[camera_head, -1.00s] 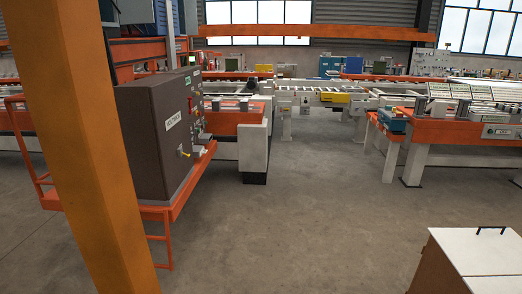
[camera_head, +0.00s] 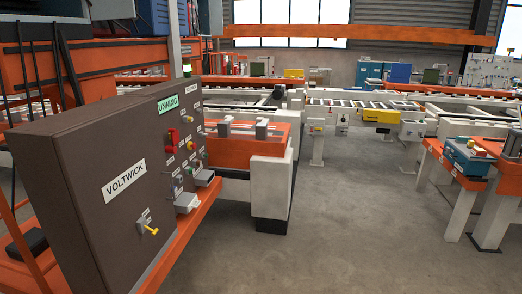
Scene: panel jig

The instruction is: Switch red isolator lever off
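A brown control cabinet (camera_head: 95,190) labelled VOLTWICK stands at the left in the head view, its control face turned to the right. A red lever (camera_head: 172,138) sits high on that face, below a green sign (camera_head: 168,104) reading "UNNING" in its visible part. I see the lever at a slant, and it is too small to tell its exact position. Neither of my grippers shows in this view.
An orange ledge (camera_head: 190,225) runs along the cabinet's front. A white machine post (camera_head: 270,192) stands just beyond it. A blue box (camera_head: 467,157) sits on an orange bench at the right. The grey floor (camera_head: 340,235) in the middle is clear.

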